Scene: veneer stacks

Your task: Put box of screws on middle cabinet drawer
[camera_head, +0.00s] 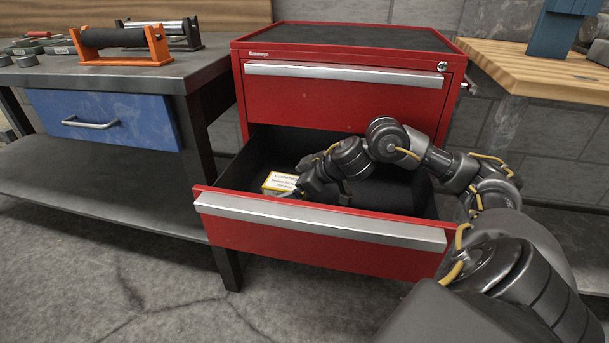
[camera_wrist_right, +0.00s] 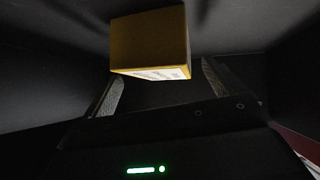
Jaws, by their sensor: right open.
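The box of screws (camera_head: 281,181), yellow with a white label, is inside the open drawer (camera_head: 318,222) of the red cabinet (camera_head: 345,95), towards its left front. The open drawer sits below a shut upper drawer. My right gripper (camera_head: 302,186) reaches down into the drawer, just right of the box. In the right wrist view the box (camera_wrist_right: 150,42) appears just beyond my right gripper's spread fingers (camera_wrist_right: 160,86); contact with either finger is not visible. My left gripper is out of view.
A workbench (camera_head: 60,78) with a blue drawer (camera_head: 100,120) and an orange-framed tool (camera_head: 122,45) stands at left. A wooden bench (camera_head: 540,70) is at right. The drawer front and side walls surround my right gripper.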

